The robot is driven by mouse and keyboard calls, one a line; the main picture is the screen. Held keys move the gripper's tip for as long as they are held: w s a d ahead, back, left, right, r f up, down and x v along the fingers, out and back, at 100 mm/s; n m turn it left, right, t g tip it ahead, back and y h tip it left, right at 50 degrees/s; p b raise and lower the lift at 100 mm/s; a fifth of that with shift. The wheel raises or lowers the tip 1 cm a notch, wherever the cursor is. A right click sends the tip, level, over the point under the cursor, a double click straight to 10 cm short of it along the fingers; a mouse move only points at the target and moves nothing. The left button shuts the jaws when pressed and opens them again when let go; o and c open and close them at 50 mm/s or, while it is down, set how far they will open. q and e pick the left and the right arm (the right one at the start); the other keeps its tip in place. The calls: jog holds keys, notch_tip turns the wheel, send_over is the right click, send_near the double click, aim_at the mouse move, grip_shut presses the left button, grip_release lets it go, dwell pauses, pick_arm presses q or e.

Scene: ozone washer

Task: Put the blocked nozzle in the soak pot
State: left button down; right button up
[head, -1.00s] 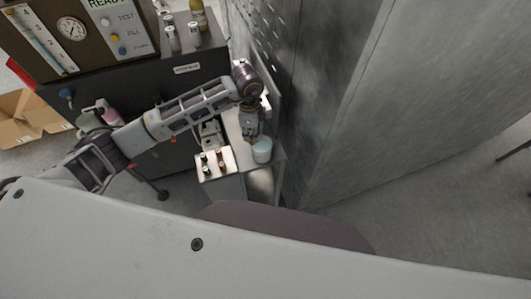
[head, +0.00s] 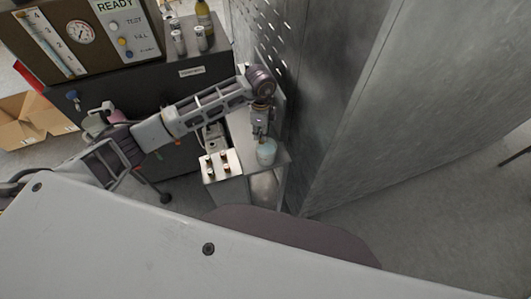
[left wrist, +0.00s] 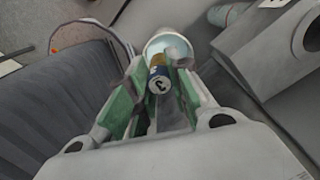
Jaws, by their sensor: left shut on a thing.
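My left gripper (head: 260,138) points down just behind the soak pot (head: 266,153), a small pale cup on the narrow shelf. In the left wrist view the green-padded fingers (left wrist: 155,100) are shut on the nozzle (left wrist: 158,78), a small cylinder with a brass-coloured part and a dark blue band with a light mark. The nozzle's far end overlaps the pot's light blue inside (left wrist: 172,44) in that view. I cannot tell whether it is above the rim or below it. In the head view the gripper hides the nozzle. My right gripper is in neither view.
A pale rack (head: 221,166) with several small brass-coloured pieces stands left of the pot. A tall grey metal wall (head: 330,90) rises close on the right. A dark machine with a gauge (head: 80,32) and bottles (head: 203,18) stand behind. A cardboard box (head: 35,118) lies far left.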

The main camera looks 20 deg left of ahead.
pick_arm(q)
jog(key=shift+f, duration=0.15)
jog(key=shift+f+b, duration=2.1)
jog(key=shift+f, duration=0.75)
jog(key=c, duration=1.2)
grip_release()
jog(key=shift+c, duration=0.2)
jog(key=shift+r, duration=0.9)
notch_tip(320, 180, up, 10)
jog(key=shift+r, duration=0.1)
